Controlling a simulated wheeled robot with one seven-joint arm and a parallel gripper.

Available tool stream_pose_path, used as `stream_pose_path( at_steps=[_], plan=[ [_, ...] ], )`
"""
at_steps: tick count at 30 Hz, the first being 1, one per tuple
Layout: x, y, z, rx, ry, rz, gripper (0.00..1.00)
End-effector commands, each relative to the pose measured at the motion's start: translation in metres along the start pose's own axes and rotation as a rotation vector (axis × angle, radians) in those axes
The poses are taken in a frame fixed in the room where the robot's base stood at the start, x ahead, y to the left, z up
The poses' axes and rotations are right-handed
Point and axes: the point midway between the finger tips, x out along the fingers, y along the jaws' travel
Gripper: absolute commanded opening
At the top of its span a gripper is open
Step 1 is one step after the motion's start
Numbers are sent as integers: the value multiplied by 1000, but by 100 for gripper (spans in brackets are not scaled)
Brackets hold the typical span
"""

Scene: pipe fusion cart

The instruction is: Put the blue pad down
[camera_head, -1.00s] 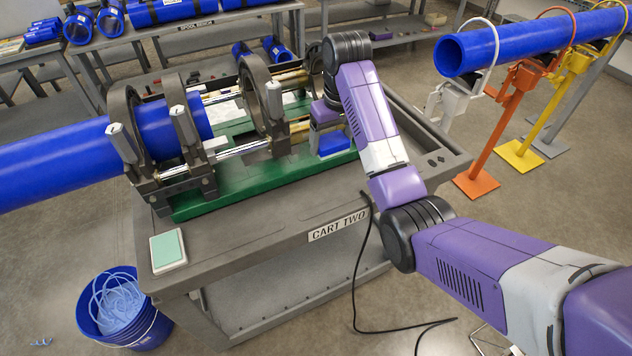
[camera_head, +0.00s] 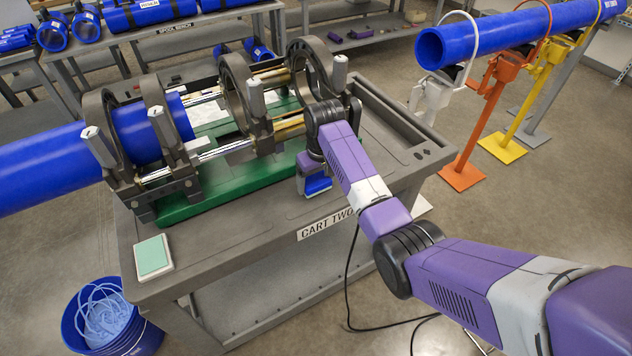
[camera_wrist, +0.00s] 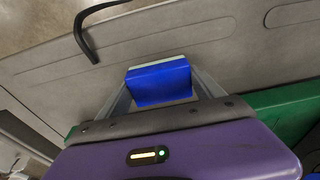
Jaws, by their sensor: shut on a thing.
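The blue pad (camera_wrist: 160,84) is a small block with a pale edge, between the two fingers of my gripper (camera_wrist: 160,90) in the wrist view. In the head view the blue pad (camera_head: 317,185) shows under my gripper (camera_head: 314,188), near the front edge of the cart top (camera_head: 255,215), right of the green machine bed. My gripper is shut on it. I cannot tell whether the pad touches the cart top.
A pale green pad (camera_head: 153,256) lies on the cart's front left corner. The fusion machine's green bed (camera_head: 225,185) and clamp rings stand close behind my gripper. A dark cable (camera_head: 350,280) hangs at the cart's front.

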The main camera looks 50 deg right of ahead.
Motion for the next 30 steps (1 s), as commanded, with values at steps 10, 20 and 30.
stream_pose_path(
  at_steps=[10,20,30],
  plan=[
    [9,0,1,0,1,0,44],
    [12,0,2,0,1,0,98],
    [7,0,1,1,1,0,98]
  ],
)
